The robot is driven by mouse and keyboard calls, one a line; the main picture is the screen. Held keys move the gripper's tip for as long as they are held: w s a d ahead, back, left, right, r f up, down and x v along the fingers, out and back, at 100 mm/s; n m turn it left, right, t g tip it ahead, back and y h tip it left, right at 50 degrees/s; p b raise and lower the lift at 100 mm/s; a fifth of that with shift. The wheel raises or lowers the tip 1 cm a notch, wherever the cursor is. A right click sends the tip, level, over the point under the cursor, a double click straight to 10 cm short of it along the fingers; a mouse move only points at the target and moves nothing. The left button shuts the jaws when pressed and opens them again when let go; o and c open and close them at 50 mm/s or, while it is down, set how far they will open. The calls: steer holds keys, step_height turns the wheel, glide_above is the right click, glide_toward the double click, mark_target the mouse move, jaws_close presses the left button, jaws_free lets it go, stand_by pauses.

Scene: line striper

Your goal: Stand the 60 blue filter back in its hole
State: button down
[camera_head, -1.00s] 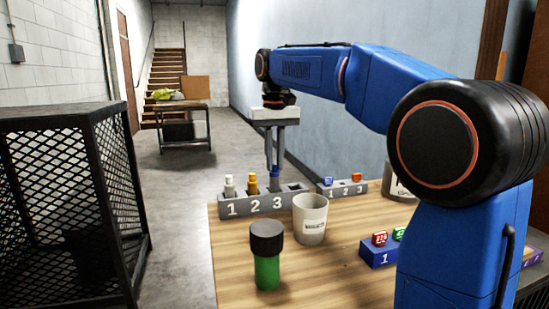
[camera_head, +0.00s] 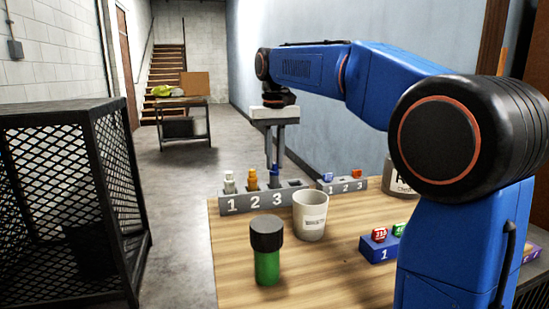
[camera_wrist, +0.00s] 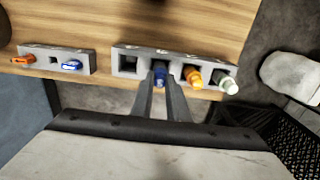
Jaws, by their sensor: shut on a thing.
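The blue filter (camera_head: 275,178) is upright at the hole marked 3 of the grey rack (camera_head: 255,204), with its lower part out of sight in or behind the rack. Its blue top (camera_wrist: 161,75) also shows in the wrist view. My gripper (camera_head: 274,166) is above it, fingers pointing down and shut on it. An orange filter (camera_head: 252,180) stands at 2 and a pale filter (camera_head: 230,183) at 1. The hole to the right of 3 is empty, a dark opening (camera_wrist: 130,67) in the wrist view. I cannot read "60" or tell how deep the blue filter sits.
A small rack (camera_head: 346,189) beside it holds blue and orange pieces, its middle hole empty. A white cup (camera_head: 310,216) and a green jar with a black lid (camera_head: 267,250) stand in front. A blue block with red and green pieces (camera_head: 378,247) is at right.

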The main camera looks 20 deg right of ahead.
steer(key=shift+f, duration=0.5)
steer(key=c, duration=1.6)
jaws_free()
steer(key=shift+c, duration=0.2)
steer(key=shift+o, duration=0.6)
steer(key=shift+o, duration=1.1)
steer(key=shift+r, duration=3.55)
